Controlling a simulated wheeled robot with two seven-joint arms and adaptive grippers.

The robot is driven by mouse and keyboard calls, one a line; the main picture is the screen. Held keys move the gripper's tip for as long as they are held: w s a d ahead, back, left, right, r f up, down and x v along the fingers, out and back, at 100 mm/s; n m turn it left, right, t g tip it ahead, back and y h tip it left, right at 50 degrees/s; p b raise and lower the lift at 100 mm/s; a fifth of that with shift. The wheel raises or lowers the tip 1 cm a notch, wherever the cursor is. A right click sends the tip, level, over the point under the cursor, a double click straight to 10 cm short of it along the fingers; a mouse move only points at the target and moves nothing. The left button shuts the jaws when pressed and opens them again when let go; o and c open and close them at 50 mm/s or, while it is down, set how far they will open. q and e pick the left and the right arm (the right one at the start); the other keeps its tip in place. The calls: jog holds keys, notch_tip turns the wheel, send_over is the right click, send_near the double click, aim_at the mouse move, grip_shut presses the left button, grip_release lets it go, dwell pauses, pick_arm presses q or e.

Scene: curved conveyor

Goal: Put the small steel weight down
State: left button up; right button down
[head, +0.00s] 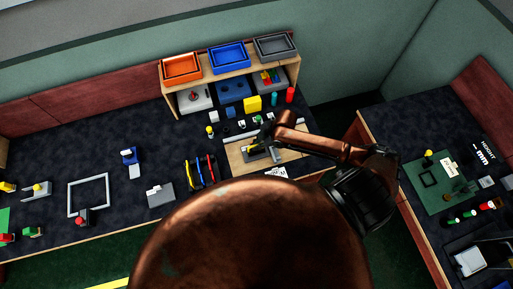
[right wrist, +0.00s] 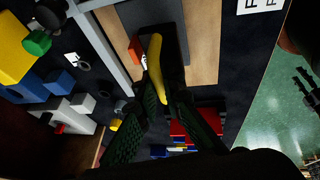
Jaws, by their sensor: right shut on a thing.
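The small steel weight looks like a dark grey block (head: 256,154) with a yellow curved handle (right wrist: 155,65). It is over the wooden board (head: 236,160) on the dark bench. My right gripper (right wrist: 163,98) is shut with the yellow handle between its fingertips, which hide the handle's lower end. In the head view my right gripper (head: 263,143) is partly covered by its own arm. I cannot tell whether the block touches the board. My left gripper is not in view.
A wooden shelf (head: 208,79) with orange, blue and grey trays stands behind the board. A yellow block (head: 252,104) and small cylinders stand before it.

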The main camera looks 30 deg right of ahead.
jog(key=shift+f, duration=1.45)
jog(key=shift+f, duration=0.1)
jog(key=c, duration=2.1)
grip_release()
jog(key=v, duration=1.2)
